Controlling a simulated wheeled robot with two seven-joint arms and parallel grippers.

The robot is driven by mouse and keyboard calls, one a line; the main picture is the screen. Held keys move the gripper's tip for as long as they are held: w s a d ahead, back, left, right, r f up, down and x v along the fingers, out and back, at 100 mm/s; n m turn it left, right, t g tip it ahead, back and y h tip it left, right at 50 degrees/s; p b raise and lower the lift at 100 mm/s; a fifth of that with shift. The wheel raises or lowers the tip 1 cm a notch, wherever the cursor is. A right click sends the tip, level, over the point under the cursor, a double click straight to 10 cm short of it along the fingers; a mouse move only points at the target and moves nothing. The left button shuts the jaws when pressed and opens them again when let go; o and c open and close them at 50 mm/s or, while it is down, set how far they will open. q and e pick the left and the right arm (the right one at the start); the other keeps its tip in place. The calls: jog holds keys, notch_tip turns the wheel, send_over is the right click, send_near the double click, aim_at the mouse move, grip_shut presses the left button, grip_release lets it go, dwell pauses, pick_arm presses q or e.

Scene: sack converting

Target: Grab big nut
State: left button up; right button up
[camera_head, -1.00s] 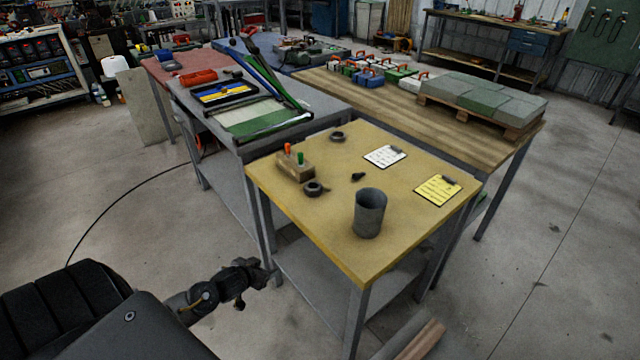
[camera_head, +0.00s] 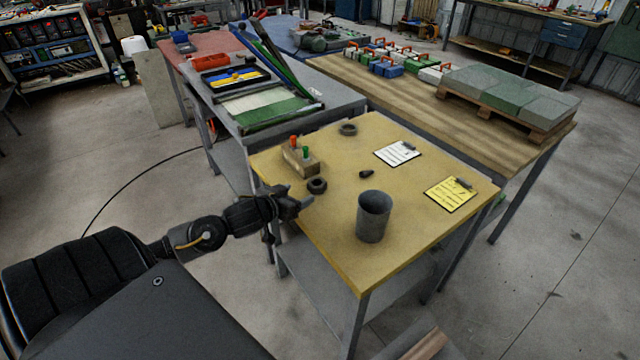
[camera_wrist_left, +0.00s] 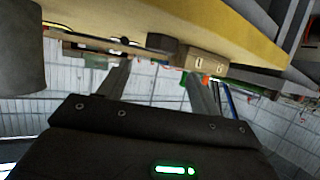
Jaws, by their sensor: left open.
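Two dark ring-shaped nuts lie on the yellow table (camera_head: 420,244). The nearer nut (camera_head: 317,186) sits by the left edge in front of the wooden block and looks thicker. The other nut (camera_head: 348,130) lies near the back edge. My left gripper (camera_head: 292,198) is open and empty at the table's left edge, just left of the nearer nut and apart from it. In the left wrist view the picture is upside down; a dark nut (camera_wrist_left: 163,43) shows beyond the spread fingers (camera_wrist_left: 157,70). My right gripper is out of view.
A wooden block (camera_head: 300,160) with red and green handled tools stands behind the nearer nut. A grey cup (camera_head: 373,216) stands to the right. The table's front is clear.

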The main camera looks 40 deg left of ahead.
aim_at(312, 186)
pick_arm(q)
jog(key=x, duration=0.4)
jog(key=shift+w+a+f, duration=0.1)
jog(key=shift+w+f, duration=0.05)
jog(key=shift+w, duration=0.2)
jog(key=shift+w+f, duration=0.1)
jog(key=shift+w, duration=0.15)
jog(key=x, duration=0.4)
jog(key=shift+w+a+f, duration=0.1)
jog(key=shift+w+f, duration=0.05)
jog(key=shift+w, duration=0.1)
jog(key=shift+w+f, duration=0.1)
jog(key=shift+w, duration=0.1)
jog(key=c, duration=1)
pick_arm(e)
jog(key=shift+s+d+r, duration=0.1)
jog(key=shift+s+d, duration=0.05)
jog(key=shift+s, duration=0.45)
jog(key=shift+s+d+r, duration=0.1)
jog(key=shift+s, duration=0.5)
